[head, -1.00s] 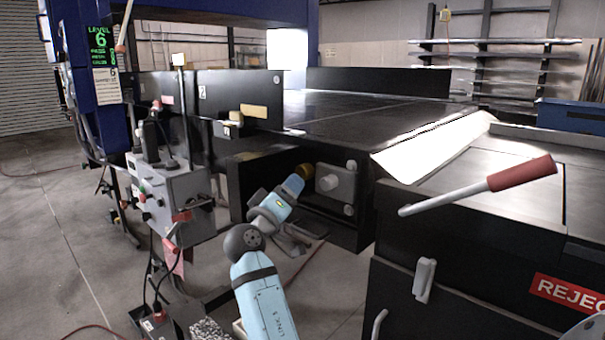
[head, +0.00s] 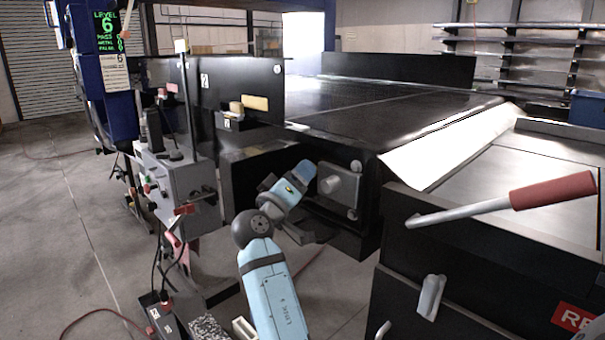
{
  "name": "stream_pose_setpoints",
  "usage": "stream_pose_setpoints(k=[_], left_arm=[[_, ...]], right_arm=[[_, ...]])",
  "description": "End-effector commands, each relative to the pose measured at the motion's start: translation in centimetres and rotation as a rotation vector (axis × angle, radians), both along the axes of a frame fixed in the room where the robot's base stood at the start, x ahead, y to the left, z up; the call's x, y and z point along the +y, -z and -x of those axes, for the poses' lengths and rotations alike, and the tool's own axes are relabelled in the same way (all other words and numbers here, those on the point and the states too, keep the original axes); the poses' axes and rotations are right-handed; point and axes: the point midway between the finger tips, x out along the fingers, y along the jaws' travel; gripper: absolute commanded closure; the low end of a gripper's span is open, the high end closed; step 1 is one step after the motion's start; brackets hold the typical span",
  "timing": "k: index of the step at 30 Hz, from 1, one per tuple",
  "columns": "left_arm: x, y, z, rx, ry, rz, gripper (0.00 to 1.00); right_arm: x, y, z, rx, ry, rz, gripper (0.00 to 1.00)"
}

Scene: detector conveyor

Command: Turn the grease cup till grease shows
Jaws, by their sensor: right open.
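My right arm reaches up from the bottom centre. Its blue-grey gripper (head: 304,171) is at the near end of the conveyor, beside the pale bearing block (head: 340,184). The fingertips are small and hard to make out; the gripper is open. I cannot pick out the brass-coloured grease cup; the gripper covers the place just left of the block where it showed before. Whether the fingers touch it I cannot tell. No grease can be made out. My left gripper is not in view.
A grey control box (head: 182,196) with cables stands close on the left. A black reject bin (head: 470,262) with a red-handled lever (head: 552,190) fills the right. The dark conveyor belt (head: 375,108) runs away behind. Concrete floor (head: 60,220) is open at far left.

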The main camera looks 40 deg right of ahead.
Motion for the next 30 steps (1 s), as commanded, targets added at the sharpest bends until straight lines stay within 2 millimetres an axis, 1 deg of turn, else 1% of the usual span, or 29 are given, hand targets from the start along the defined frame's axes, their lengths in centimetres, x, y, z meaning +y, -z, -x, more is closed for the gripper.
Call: stream_pose_setpoints(k=[13, 14, 15, 17, 18, 19, 20, 25, 30], left_arm=[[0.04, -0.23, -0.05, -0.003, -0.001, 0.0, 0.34], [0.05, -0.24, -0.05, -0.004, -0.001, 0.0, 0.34], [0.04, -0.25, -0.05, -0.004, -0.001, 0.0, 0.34], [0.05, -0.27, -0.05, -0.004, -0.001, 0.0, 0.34], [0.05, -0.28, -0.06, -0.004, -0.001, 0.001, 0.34], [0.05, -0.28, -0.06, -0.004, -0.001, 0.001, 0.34], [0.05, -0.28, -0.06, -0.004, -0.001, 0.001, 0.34], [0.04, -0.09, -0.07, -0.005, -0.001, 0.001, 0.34], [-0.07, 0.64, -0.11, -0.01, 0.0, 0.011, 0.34]], right_arm=[[0.16, -0.09, 0.03, 0.0, 0.0, 0.0, 0.34], [0.16, -0.09, 0.03, 0.0, 0.0, 0.0, 0.41], [0.16, -0.08, 0.03, 0.0, 0.0, 0.0, 0.5], [0.16, -0.09, 0.03, 0.0, 0.0, 0.0, 0.64], [0.16, -0.08, 0.03, 0.0, 0.0, 0.0, 0.73], [0.16, -0.08, 0.03, 0.0, 0.0, 0.0, 0.8], [0.16, -0.08, 0.03, 0.0, 0.0, 0.0, 0.83], [0.15, 0.0, 0.02, -0.004, 0.0, 0.0, 0.83], [0.16, 0.32, 0.01, -0.034, -0.001, -0.002, 0.83]])
